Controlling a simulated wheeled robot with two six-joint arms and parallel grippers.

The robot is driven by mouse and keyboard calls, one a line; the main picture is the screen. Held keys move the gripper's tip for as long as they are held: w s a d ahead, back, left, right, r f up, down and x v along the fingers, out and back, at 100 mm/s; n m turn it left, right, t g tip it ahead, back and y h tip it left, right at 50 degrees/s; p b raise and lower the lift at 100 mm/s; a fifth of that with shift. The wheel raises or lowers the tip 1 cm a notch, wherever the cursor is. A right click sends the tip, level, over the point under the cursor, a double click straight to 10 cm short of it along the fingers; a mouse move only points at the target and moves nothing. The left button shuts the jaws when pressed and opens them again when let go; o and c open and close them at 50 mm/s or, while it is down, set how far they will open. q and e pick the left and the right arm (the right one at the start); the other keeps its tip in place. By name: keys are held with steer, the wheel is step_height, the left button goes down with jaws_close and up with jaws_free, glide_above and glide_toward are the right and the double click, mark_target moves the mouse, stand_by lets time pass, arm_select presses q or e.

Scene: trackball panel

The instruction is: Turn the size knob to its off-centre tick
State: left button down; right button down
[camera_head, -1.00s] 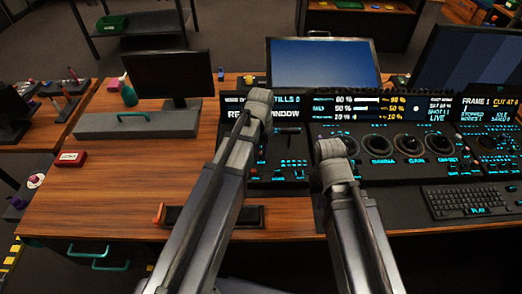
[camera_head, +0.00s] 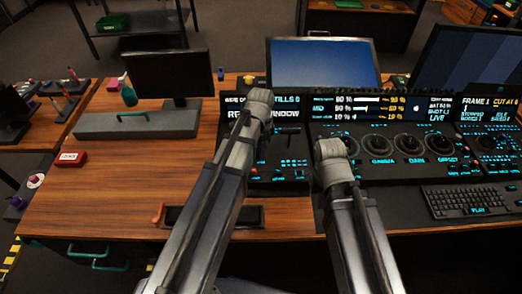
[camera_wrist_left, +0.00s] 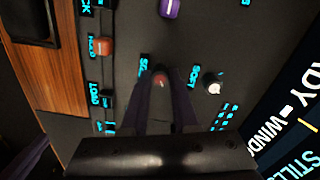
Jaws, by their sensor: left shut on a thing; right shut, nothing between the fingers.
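The size knob (camera_wrist_left: 160,78) is a small reddish-brown knob on the dark panel in the left wrist view. Its label is partly covered by a finger, with only the first letter or so showing. My left gripper (camera_wrist_left: 160,88) is shut on the knob, one dark finger on each side. In the head view my left gripper (camera_head: 257,108) is over the left part of the console, and its arm hides the knob. My right gripper (camera_head: 330,160) is over the panel to the right, shut and empty, its fingertips hidden. The knob's pointer and ticks cannot be made out.
The soft knob (camera_wrist_left: 212,84) is close right of the held knob. A reddish hold control (camera_wrist_left: 104,47) and a purple knob (camera_wrist_left: 170,8) are nearby. Larger dials (camera_head: 408,144) and a keyboard (camera_head: 466,200) are to the right. The wooden desk (camera_head: 110,195) is mostly clear at left.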

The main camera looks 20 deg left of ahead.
stand_by(0.4)
arm_select(q)
steer(key=c, duration=0.7)
jaws_free()
arm_select(e)
steer(key=shift+r, duration=0.1)
arm_select(q)
step_height(320, 180, up, 8)
steer(key=p, duration=0.8)
steer(key=shift+f, duration=0.1)
arm_select(e)
step_height(320, 180, up, 8)
steer(key=shift+f, duration=0.2)
arm_select(q)
steer(key=shift+s+d, duration=0.2)
steer(key=shift+s, duration=0.05)
steer(key=s+d+n, duration=0.2)
steer(key=s+d, duration=0.1)
steer(key=s, duration=0.1)
steer(key=s+d+n, duration=0.3)
steer(key=s, duration=0.2)
steer(key=s+d+n+y, duration=0.1)
steer(key=s+d+n, duration=0.1)
steer(key=s+d, duration=0.2)
steer(key=shift+s+n, duration=0.4)
steer(key=shift+s, duration=0.15)
